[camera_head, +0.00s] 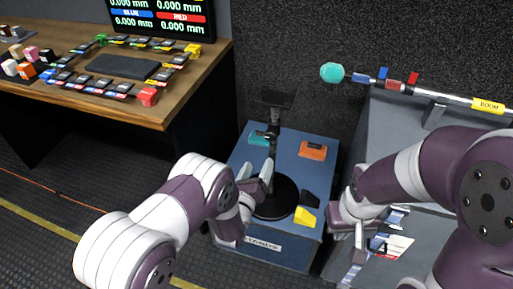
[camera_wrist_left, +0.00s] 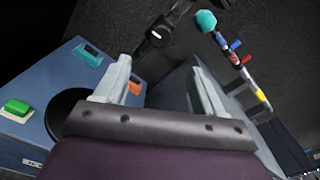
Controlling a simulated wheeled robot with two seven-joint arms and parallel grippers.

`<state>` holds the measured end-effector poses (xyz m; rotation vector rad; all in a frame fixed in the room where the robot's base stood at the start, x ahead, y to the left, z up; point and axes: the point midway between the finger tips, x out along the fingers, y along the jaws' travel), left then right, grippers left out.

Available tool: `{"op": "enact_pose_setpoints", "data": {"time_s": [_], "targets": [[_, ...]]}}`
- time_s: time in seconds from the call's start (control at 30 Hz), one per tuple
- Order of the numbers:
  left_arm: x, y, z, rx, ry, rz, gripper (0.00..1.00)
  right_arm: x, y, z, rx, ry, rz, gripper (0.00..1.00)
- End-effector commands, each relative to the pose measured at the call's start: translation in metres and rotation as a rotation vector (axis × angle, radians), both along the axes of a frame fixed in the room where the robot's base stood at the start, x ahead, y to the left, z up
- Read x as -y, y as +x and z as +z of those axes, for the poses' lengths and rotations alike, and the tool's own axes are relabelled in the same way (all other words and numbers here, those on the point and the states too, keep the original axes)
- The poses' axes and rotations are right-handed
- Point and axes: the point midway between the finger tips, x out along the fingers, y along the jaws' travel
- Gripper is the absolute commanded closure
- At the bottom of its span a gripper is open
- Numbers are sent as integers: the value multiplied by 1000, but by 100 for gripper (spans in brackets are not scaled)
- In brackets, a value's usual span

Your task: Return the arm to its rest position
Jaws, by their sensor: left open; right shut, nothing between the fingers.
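My left gripper (camera_head: 256,173) is open and empty, in front of a black stand (camera_head: 273,102) with a round base (camera_head: 282,197). In the left wrist view its two pale fingers (camera_wrist_left: 162,82) are spread, with nothing between them. My left arm reaches in from the lower left, bent at the elbow. My right gripper (camera_head: 360,247) is shut and empty, pointing down over the grey case at the right. My right arm comes in from the right edge.
The stand is on a blue box (camera_head: 262,237) with teal (camera_head: 259,138), orange (camera_head: 313,150) and yellow (camera_head: 305,217) blocks. A boom pole (camera_head: 446,97) with a teal ball (camera_head: 332,72) lies across the grey case (camera_head: 385,125). A wooden desk (camera_head: 160,115) is at upper left.

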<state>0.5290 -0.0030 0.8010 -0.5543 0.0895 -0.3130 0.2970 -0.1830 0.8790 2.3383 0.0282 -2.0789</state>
Motion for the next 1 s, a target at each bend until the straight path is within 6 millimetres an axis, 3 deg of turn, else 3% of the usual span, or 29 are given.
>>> {"op": "enact_pose_setpoints", "data": {"time_s": [0.17,0.27,0.33,0.4,0.43,0.5,0.57,0.63,0.7,0.8,0.9,1.0], "targets": [[0,0,0,-3,-9,0,30,0,0,0,0,0,0,100],[0,0,-9,-87,-129,2,30,0,0,0,0,0,0,100],[-2,-8,-41,-303,-303,31,30,0,0,0,0,0,0,100],[-9,-32,-83,-630,-526,143,30,0,0,0,0,0,0,100],[-12,-43,-93,-766,-634,223,30,0,0,1,0,0,0,100],[-30,-69,-92,-1036,-892,489,30,0,0,12,0,0,0,100],[-51,-96,-73,-1194,-1110,789,30,0,0,24,0,0,0,100],[-82,-135,-30,-1269,-1356,1208,30,0,0,41,0,0,0,100],[-113,-178,22,-1220,-1546,1601,30,0,0,58,0,0,0,100],[-146,-226,91,-1065,-1719,1963,30,0,0,78,0,0,0,100],[-168,-249,150,-973,-1827,2044,30,0,0,99,0,0,0,100],[-180,-239,181,-919,-1949,1966,30,0,0,107,0,0,0,100]]}}
